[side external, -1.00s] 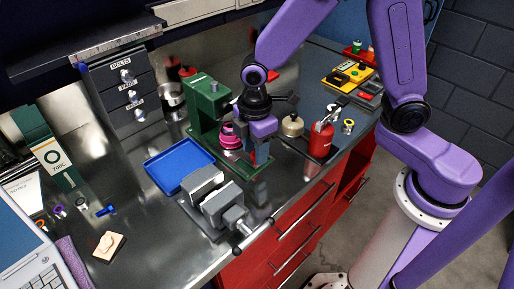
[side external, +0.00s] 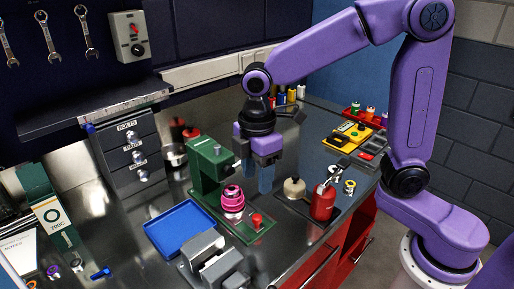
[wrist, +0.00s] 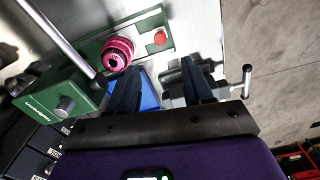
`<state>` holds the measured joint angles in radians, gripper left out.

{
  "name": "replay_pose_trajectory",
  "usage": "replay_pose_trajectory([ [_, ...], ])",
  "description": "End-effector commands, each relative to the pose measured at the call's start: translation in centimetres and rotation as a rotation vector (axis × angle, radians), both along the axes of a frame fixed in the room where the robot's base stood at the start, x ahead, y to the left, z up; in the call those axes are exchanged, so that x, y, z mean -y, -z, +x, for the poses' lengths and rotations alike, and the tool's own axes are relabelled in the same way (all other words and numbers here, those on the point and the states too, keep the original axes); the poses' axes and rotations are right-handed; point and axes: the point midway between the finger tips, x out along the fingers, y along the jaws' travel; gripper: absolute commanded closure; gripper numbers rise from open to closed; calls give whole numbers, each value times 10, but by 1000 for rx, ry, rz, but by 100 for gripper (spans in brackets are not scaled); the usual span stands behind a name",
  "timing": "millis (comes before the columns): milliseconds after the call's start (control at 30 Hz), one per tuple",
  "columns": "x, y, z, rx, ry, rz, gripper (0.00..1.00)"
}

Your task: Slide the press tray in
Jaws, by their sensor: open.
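The green press (side external: 207,165) stands upright on the bench. Its flat green tray (side external: 262,233) extends toward the bench's front edge, with a pink ringed part (side external: 232,199) on it and a red knob (side external: 257,220) near its outer end. In the wrist view the pink part (wrist: 118,53) and red knob (wrist: 160,38) show at the top, beyond my fingers. My gripper (side external: 258,178) is open and empty, pointing down above and behind the knob, apart from it. It also shows in the wrist view (wrist: 162,70). How far the tray sits under the press head is unclear.
A blue tray (side external: 180,229) and a grey vise (side external: 213,260) are left and in front of the press. A red bottle (side external: 322,203) and a cream round pot (side external: 294,188) stand to its right. Grey drawers (side external: 130,152) are behind left.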

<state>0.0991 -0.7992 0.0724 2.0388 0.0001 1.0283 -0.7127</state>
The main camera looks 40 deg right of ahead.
Motion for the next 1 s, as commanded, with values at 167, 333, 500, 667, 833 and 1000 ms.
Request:
replay_pose_trajectory([
  [167,-1,-35,0,3,0,2,49],
  [333,0,-55,0,2,0,2,49],
  [500,0,-62,0,0,0,1,49],
  [667,0,-63,0,0,0,0,49],
  [833,-1,-62,-1,-1,-13,-4,75],
  [1000,-11,-42,-24,-6,-274,-96,100],
])
